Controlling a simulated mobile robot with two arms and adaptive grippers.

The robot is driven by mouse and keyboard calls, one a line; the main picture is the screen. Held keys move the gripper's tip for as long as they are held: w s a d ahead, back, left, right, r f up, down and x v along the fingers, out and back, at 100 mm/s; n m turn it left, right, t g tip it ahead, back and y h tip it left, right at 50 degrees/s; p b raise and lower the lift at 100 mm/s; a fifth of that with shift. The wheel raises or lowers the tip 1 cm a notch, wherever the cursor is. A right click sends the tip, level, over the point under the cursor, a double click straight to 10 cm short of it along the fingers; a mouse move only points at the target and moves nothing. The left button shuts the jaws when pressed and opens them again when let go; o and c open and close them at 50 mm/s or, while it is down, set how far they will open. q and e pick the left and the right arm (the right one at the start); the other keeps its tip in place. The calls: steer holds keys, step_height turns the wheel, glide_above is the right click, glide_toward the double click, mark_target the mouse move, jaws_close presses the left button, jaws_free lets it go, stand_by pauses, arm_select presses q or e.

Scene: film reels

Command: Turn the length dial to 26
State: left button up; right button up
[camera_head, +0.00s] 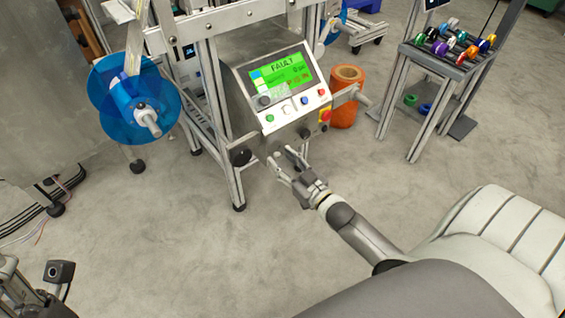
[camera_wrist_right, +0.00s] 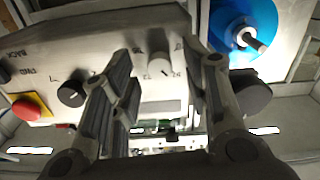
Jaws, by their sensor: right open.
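The control panel (camera_head: 284,85) stands in the middle of the head view, with a green screen (camera_head: 283,72) reading FAULT. My right gripper (camera_head: 283,160) is open in front of the panel's lower face. In the right wrist view, a pale round dial (camera_wrist_right: 160,68) with small numbers around it shows upside down between the two open fingers (camera_wrist_right: 165,75). I take it for the length dial. The fingers look apart from it, and its setting is too small to read. In the head view, the gripper partly hides this area.
A black knob (camera_wrist_right: 72,93) and a red stop button (camera_wrist_right: 30,107) sit left of the dial in the wrist view. A blue reel (camera_head: 135,100) stands left of the panel, an orange roll (camera_head: 347,95) right. A rack of coloured spools (camera_head: 455,42) stands farther right. Floor in front is clear.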

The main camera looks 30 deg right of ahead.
steer(key=shift+w, duration=0.35)
steer(key=shift+c, duration=0.3)
jaws_close()
